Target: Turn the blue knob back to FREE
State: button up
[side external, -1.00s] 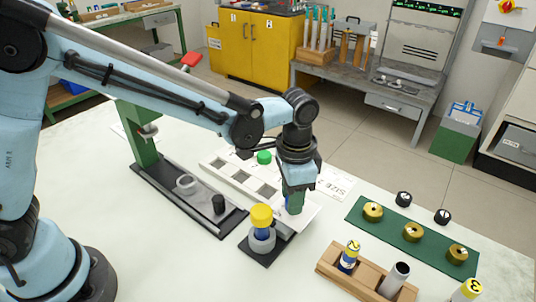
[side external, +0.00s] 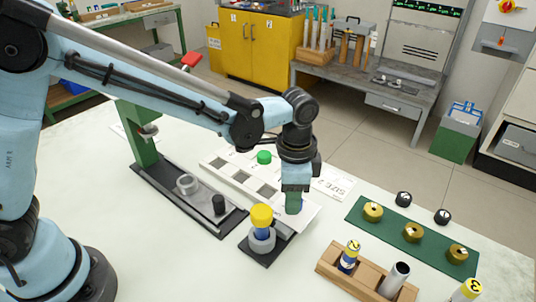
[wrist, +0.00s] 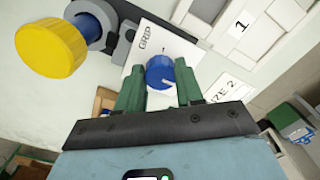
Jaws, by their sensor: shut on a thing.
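The blue knob (wrist: 160,70) sits between the two green fingers of my gripper (wrist: 161,80) in the wrist view, on a white plate marked GRIP (wrist: 146,42). A short white line shows on the knob's face. The word FREE is not readable. In the side external view my gripper (side external: 294,204) points down at the plate, shut on the knob, which is mostly hidden by the fingers. Beside it, a blue rod with a yellow cap (side external: 262,215) stands upright in a grey clamp (side external: 262,242); the cap (wrist: 50,50) is also large in the wrist view.
A wooden rack (side external: 362,272) holding rods and a green board (side external: 410,235) with brass pieces lie to the right. A long white tray (side external: 240,176) and a dark fixture (side external: 180,195) with a green post lie to the left. The front of the table is clear.

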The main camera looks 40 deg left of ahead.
jog(key=o, duration=1)
jog(key=shift+o, duration=0.2)
jog(key=shift+r, duration=0.1)
notch_tip(320, 180, up, 12)
jog(key=s+a+f+n+t, duration=0.1)
jog(key=s+a+n+t, duration=0.2)
jog(key=a, duration=0.6)
jog(key=s+a+f+n+t, duration=0.2)
jog(key=s+a+n+t, duration=0.2)
jog(key=a, duration=0.6)
jog(key=s+n, duration=0.2)
jog(key=n, duration=0.1)
jog(key=shift+s+a+n, duration=0.3)
jog(key=shift+s, duration=0.1)
